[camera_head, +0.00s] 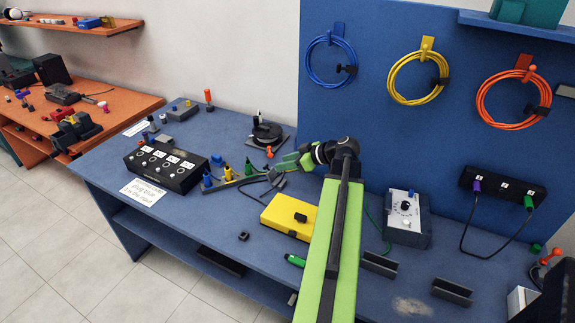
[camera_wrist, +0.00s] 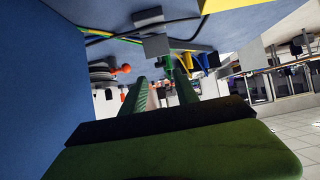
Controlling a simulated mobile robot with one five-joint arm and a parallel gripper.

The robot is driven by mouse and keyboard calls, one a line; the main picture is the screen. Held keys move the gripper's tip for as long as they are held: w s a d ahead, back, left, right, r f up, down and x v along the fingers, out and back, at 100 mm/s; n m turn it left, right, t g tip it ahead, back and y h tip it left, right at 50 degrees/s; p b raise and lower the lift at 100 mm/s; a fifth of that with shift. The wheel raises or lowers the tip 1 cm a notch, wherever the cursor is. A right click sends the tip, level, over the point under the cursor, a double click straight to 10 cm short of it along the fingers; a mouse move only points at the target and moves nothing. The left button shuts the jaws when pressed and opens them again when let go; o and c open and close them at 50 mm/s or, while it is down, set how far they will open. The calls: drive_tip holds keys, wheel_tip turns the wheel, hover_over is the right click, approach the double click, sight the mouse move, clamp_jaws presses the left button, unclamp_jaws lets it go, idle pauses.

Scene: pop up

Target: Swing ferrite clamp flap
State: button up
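A small grey block with a hinged-looking plate, which I take to be the ferrite clamp (camera_wrist: 155,46), sits on the blue bench beside cables in the wrist view. Its flat grey plate (camera_wrist: 150,20) stands apart from the block, joined near a dark cable. In the head view the clamp (camera_head: 277,179) is small and partly hidden by my gripper. My gripper (camera_head: 291,161) is low over the bench, just behind the clamp. In the wrist view the two green fingers of my gripper (camera_wrist: 160,82) are apart, with nothing seen held. The right fingertip appears close to the block; contact cannot be told.
A rack with coloured tools (camera_head: 230,176) stands left of the clamp, and a yellow case (camera_head: 289,214) lies in front. A grey dial box (camera_head: 406,219) stands right of my arm.

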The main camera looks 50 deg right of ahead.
sight(267, 167)
drive_tip(key=b+x, duration=0.4)
drive_tip(key=x, duration=0.4)
drive_tip(key=shift+w+f+b, duration=0.1)
drive_tip(key=shift+f+b, duration=0.15)
drive_tip(key=shift+b, duration=0.05)
drive_tip(key=shift+r, duration=0.25)
drive_tip(key=shift+c, duration=1.1)
drive_tip(key=shift+p, duration=0.3)
clamp_jaws()
drive_tip(key=shift+p+v, duration=0.45)
drive_tip(key=shift+v, duration=0.5)
drive_tip(key=shift+f, duration=0.1)
drive_tip(key=shift+s+d, duration=0.15)
drive_tip(key=shift+s, duration=0.85)
